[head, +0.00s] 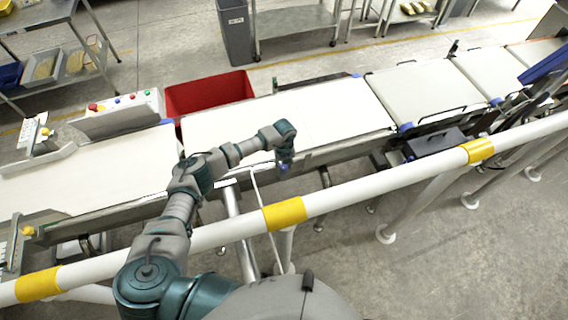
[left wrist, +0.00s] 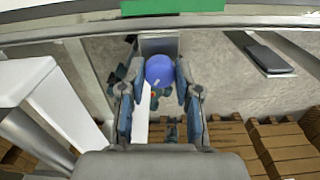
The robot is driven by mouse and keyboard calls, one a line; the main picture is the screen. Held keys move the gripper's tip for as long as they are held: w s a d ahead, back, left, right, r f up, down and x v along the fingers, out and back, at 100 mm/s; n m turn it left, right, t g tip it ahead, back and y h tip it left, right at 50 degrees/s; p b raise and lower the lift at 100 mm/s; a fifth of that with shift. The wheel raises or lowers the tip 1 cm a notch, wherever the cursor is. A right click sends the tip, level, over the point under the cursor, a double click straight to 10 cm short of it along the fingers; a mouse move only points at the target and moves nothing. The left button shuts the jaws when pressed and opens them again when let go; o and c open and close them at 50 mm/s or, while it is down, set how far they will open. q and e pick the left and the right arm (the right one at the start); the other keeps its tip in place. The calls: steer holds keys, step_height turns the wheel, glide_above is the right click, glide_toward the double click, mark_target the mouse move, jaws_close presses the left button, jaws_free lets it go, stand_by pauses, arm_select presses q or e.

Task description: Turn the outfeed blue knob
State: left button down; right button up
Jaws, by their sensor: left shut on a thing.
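My left gripper (head: 285,157) is at the near side of the white conveyor belt, low against its frame. In the left wrist view the two fingers (left wrist: 154,88) stand on either side of a round blue knob (left wrist: 159,69) and are shut on it. The knob sits at the end of a grey metal bracket. In the head view only a little blue of the knob shows beneath the gripper. The knob's turn angle cannot be told. My right gripper is not in view.
A white guard rail with yellow bands (head: 285,214) runs between my body and the belt (head: 330,110), with my left arm reaching over it. Other blue knobs (head: 405,127) sit along the line. A red bin (head: 210,92) stands behind the belt.

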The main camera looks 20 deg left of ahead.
mark_target(285, 166)
arm_select(q)
steer(key=shift+s+n, duration=0.1)
steer(key=shift+n, duration=0.4)
steer(key=shift+f, duration=0.1)
steer(key=c, duration=0.8)
jaws_free()
step_height(285, 166, up, 12)
steer(key=shift+d, duration=0.1)
